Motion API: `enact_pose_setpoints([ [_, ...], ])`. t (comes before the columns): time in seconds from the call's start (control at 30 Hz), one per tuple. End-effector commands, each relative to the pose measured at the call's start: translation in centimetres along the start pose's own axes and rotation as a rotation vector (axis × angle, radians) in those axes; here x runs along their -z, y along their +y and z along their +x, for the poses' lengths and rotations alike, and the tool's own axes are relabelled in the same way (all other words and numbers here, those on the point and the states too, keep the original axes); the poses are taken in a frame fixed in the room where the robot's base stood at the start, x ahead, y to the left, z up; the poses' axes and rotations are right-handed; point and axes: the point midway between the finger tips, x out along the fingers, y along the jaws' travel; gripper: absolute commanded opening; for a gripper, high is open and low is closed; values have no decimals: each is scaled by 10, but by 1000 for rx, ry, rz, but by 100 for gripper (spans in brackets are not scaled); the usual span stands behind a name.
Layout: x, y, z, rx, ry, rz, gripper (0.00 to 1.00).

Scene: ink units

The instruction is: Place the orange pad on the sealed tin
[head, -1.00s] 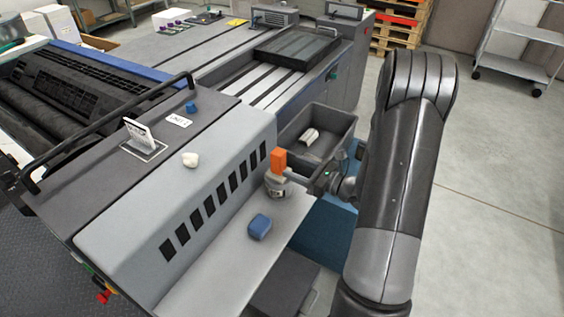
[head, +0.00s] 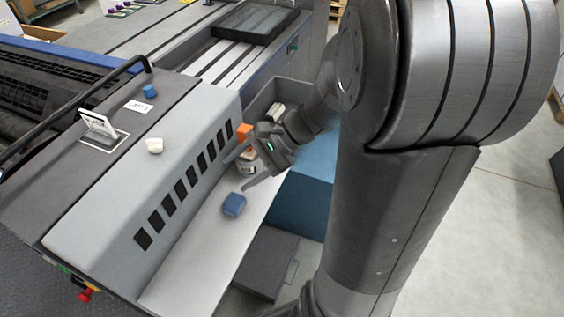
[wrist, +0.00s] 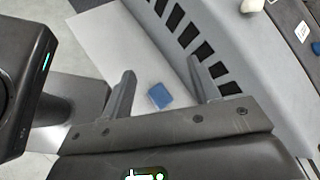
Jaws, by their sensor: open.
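The orange pad (head: 244,131) shows in the head view just above the tin (head: 247,168), at the far end of the pale shelf. My gripper partly covers both, so I cannot see whether pad and tin touch. My gripper (head: 241,171) is open, with its fingers pointing left over the shelf in front of the tin. In the wrist view the open gripper (wrist: 160,70) has nothing between its fingers. Neither the orange pad nor the tin shows in the wrist view.
A blue pad (head: 235,205) lies on the shelf nearer the camera; it also shows in the wrist view (wrist: 159,95). A white lump (head: 154,146) and a small blue block (head: 150,91) sit on the machine top. A grey bin (head: 264,98) stands behind my gripper.

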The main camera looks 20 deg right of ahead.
Motion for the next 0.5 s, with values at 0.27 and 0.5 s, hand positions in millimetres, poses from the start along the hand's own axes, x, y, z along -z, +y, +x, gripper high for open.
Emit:
enact_pose_setpoints([
  [0.27, -45, 34, -20, -290, 254, -426, 56],
  [0.5, -67, 50, -55, -489, 508, -792, 56],
])
